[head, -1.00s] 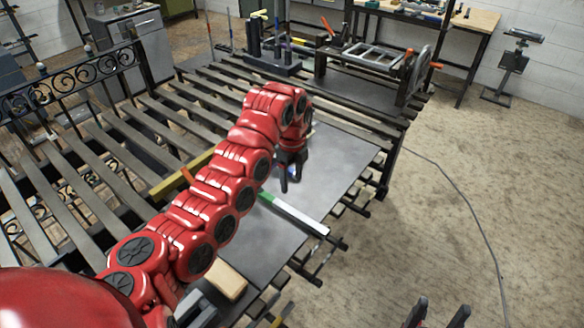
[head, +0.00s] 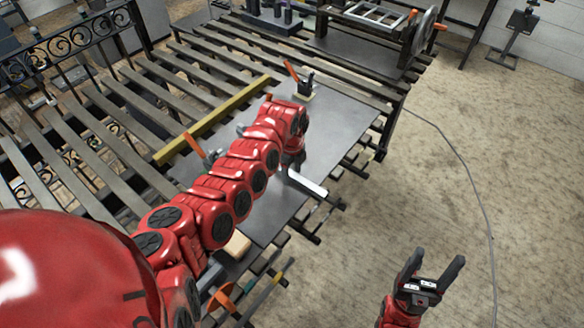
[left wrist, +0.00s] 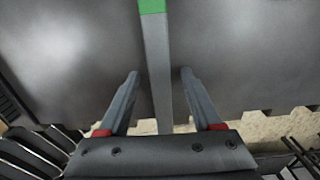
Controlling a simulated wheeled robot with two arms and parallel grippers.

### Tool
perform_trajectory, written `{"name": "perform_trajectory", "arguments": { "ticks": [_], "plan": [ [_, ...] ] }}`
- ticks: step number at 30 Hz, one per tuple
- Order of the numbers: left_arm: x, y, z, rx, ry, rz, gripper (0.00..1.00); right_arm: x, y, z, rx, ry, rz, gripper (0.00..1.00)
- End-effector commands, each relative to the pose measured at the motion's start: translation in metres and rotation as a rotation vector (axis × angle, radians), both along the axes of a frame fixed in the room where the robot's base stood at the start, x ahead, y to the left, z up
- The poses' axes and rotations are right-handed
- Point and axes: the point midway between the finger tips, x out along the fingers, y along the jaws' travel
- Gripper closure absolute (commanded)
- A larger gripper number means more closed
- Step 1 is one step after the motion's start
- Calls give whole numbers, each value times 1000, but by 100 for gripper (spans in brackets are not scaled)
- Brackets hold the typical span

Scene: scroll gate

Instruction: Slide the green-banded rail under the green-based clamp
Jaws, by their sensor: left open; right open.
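The rail (head: 307,183) lies on the grey metal plate; in the head view only its pale right end shows past my left arm. In the left wrist view its grey bar (left wrist: 156,50) carries a green band (left wrist: 152,6) at the top edge. My left gripper (head: 291,168) is open over the rail, with one finger on each side of it in the left wrist view. My right gripper (head: 432,268) is open and empty over the floor. Orange-handled clamps stand at the back (head: 304,88), left (head: 205,152) and front (head: 224,298); I cannot tell which has a green base.
A yellow bar (head: 212,120) lies across the table slats (head: 90,145). A wooden block (head: 238,245) sits at the plate's front. The plate (head: 335,125) is bare toward the back right. A scroll panel (head: 65,52) stands at the left; a cable (head: 470,180) crosses the open floor.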

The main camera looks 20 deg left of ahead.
Motion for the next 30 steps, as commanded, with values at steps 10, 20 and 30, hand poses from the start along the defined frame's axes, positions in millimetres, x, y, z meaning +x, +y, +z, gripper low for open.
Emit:
{"name": "perform_trajectory", "arguments": {
  "ticks": [10,20,30],
  "plan": [
    [0,0,0,0,0,0,72,0,0,0,0,0,0,34],
    [0,0,0,0,0,0,100,0,0,0,0,0,0,34],
    [0,0,0,0,0,0,100,0,0,0,0,0,0,34]
  ]
}}
